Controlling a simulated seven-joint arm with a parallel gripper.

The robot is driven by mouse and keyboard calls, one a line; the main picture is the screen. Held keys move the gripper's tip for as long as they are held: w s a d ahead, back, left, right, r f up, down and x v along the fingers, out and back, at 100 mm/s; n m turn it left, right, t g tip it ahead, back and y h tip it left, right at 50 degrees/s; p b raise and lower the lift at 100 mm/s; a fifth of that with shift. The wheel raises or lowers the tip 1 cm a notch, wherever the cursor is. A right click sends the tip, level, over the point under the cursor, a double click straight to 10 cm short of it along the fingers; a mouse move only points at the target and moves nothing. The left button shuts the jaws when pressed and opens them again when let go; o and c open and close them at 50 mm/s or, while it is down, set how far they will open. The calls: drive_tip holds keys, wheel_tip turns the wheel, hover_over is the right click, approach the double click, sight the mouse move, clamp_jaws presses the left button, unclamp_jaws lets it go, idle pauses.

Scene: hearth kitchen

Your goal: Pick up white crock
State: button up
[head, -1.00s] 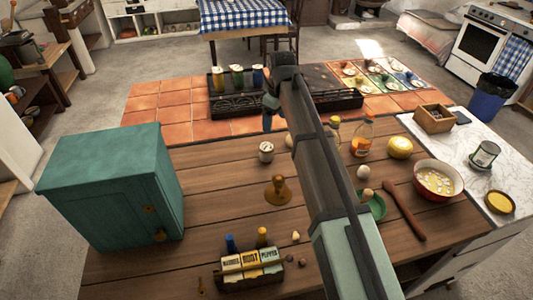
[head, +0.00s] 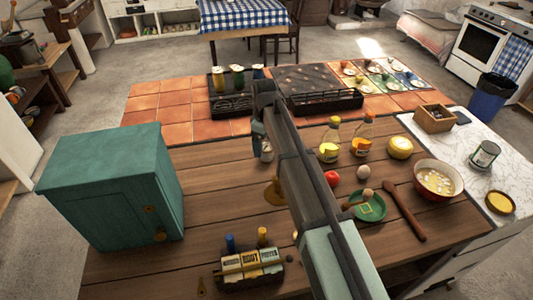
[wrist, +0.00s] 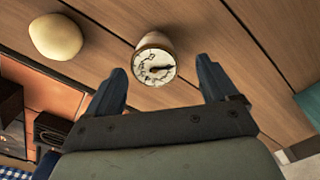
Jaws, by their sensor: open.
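The white crock (head: 267,153) stands on the wooden table, partly hidden by my gripper (head: 258,138) in the head view. In the wrist view the crock (wrist: 154,62) shows from above, with a pale, dark-cracked round top and a tan side. My gripper (wrist: 161,66) is open there, with one blue-grey finger on each side of the crock in the picture. The crock appears just beyond the fingertips, and I see no contact. Whether the fingers reach down around it I cannot tell.
A pale rounded object (wrist: 55,37) lies near the crock in the wrist view. A teal cabinet (head: 112,190) stands at left. A brass-coloured object (head: 272,192) is in front of the crock, partly behind my arm. Bottles (head: 330,142) and a tomato (head: 331,178) are at right.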

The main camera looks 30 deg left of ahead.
drive_tip(key=shift+w+d+f, duration=0.1)
drive_tip(key=shift+w+f, duration=0.05)
drive_tip(key=shift+f, duration=1.15)
drive_tip(key=shift+w+f, duration=0.1)
drive_tip(key=shift+f, duration=1.2)
drive_tip(key=shift+c, duration=0.5)
drive_tip(key=c, duration=1.2)
